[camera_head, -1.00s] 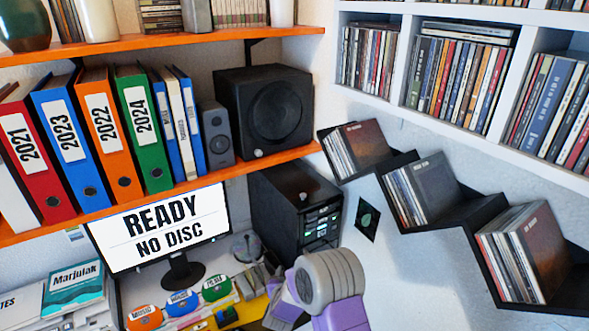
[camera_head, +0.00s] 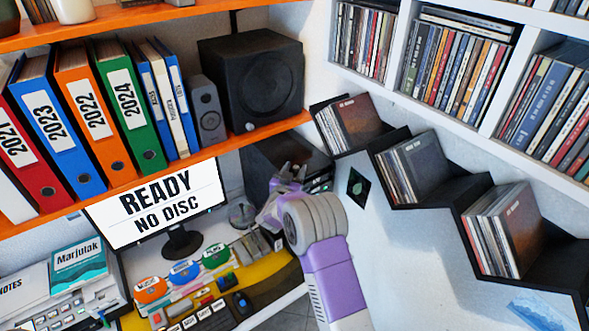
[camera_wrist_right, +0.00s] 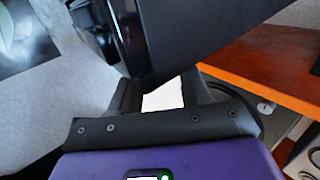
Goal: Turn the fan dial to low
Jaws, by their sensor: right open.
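The fan dial cannot be made out for sure. The black disc tower (camera_head: 258,157) stands under the orange shelf, right of the monitor, and my right gripper hides much of its front. My right gripper (camera_head: 288,176) is open and empty, raised in front of the tower with its fingers pointing toward it. In the right wrist view the gripper's dark fingers (camera_wrist_right: 162,88) stand apart with a bright gap between them. A large black body, apparently the tower (camera_wrist_right: 215,32), fills the top of that view close beyond the fingers. My left gripper is not in view.
The orange shelf (camera_head: 190,165) with binders and a black speaker (camera_head: 252,80) overhangs the tower. A monitor (camera_head: 160,215) reads "READY NO DISC". Black stepped disc shelves (camera_head: 400,195) are on the right wall. The desk below holds a keyboard (camera_head: 205,318) and coloured disc bins (camera_head: 184,272).

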